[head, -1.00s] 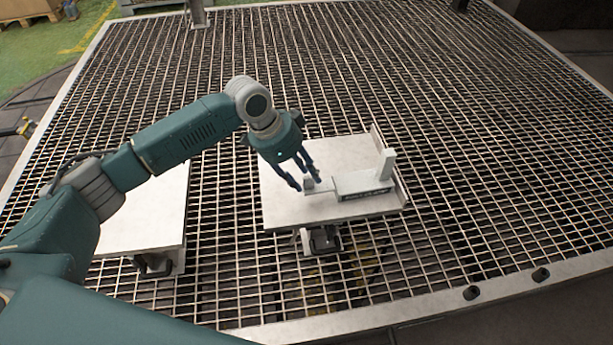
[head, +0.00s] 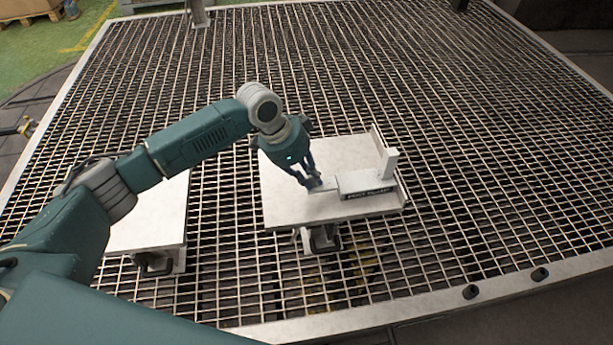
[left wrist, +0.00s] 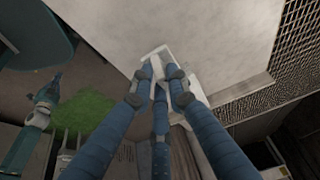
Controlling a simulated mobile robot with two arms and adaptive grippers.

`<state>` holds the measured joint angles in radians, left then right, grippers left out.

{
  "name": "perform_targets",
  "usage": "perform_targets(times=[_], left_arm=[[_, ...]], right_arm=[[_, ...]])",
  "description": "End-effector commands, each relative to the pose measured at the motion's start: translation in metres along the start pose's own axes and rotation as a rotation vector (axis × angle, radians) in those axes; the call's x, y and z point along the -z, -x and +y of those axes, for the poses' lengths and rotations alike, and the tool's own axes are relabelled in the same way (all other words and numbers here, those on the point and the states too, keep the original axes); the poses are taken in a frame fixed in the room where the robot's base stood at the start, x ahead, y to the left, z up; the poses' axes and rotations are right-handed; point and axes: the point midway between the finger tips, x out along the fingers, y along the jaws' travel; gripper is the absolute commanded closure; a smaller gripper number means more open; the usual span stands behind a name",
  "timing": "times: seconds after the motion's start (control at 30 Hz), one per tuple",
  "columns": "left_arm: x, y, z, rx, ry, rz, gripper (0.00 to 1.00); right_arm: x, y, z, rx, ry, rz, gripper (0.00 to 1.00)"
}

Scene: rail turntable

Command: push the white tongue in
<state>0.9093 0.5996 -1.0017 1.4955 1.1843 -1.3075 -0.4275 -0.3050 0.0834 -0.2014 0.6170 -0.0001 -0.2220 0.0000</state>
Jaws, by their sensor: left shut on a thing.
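The white tongue (head: 328,188) sticks out to the left from a white block-shaped housing (head: 362,181) with a dark label on its front. A tall white post stands at the housing's right end. My left gripper (head: 315,184) is shut on the small upright grip at the tongue's outer end, and its fingers mostly hide this grip. In the left wrist view, the fingers (left wrist: 157,78) close around a pale piece, with part of the white tongue (left wrist: 153,53) showing beside them.
The housing sits on a light square table (head: 290,210) with a raised edge at its right. A second light table (head: 150,222) stands to the left. Both stand over a metal grating (head: 480,200). The front and left of the first table top are clear.

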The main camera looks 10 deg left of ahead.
Motion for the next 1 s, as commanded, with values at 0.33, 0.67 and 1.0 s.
perform_targets(times=[0.33,0.67,1.0], left_arm=[[0.054,-0.020,0.003,-0.004,-0.002,0.005,1.00],[0.054,-0.021,0.002,-0.004,-0.002,0.004,0.81],[0.053,-0.021,0.002,-0.002,-0.001,0.002,0.65]], right_arm=[[0.008,0.012,0.002,-0.002,-0.002,0.012,1.00],[0.009,0.012,-0.001,0.001,-0.004,0.013,1.00],[0.009,0.012,-0.003,0.003,-0.003,0.012,1.00]])
